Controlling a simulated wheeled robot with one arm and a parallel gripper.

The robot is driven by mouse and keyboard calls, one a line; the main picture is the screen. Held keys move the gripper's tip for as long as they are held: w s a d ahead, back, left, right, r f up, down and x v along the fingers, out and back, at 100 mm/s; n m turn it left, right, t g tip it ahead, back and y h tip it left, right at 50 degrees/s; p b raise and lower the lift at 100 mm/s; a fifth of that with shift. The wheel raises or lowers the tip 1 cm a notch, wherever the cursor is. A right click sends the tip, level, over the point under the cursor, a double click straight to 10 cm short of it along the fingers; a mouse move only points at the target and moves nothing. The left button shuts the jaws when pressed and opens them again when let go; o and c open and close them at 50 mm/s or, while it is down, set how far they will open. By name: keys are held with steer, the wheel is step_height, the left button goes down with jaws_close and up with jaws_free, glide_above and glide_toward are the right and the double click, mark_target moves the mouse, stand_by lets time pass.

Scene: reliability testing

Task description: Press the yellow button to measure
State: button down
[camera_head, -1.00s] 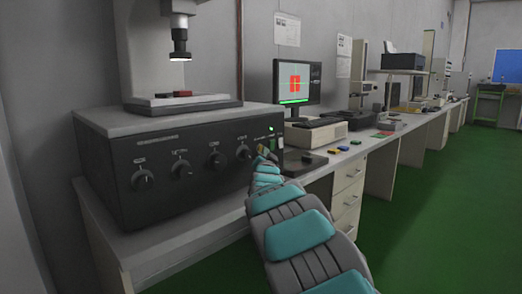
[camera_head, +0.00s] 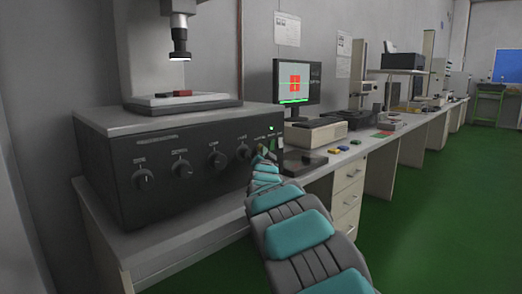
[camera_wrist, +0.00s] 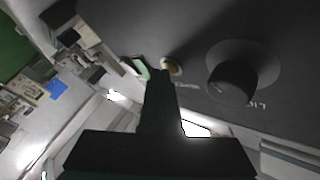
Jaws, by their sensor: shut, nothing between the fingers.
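The yellow button (camera_wrist: 171,66) is a small, dull yellow disc on the machine's dark front panel in the wrist view. My gripper (camera_wrist: 158,74) is shut and empty, its dark fingertips just below and left of the button in that view. I cannot tell whether they touch it. In the head view my gripper (camera_head: 263,153) is at the right end of the black machine's (camera_head: 200,165) front panel, and I cannot make out the button there.
A dark knob (camera_wrist: 233,82) is right of the button in the wrist view, and a green switch (camera_wrist: 141,68) is left of it. A microscope (camera_head: 180,45) stands on the machine. A monitor (camera_head: 296,82) and small coloured blocks (camera_head: 338,149) are on the bench.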

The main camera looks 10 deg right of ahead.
steer(key=shift+s+f, duration=0.1)
steer(key=shift+s+d+b, duration=0.4)
steer(key=shift+s+b, duration=0.1)
steer(key=shift+b, duration=0.55)
steer(key=s+d+b, duration=0.1)
steer(key=s+b, duration=0.1)
steer(key=b, duration=0.1)
steer(key=s+d+b, duration=0.2)
steer(key=b, duration=0.1)
stand_by(0.3)
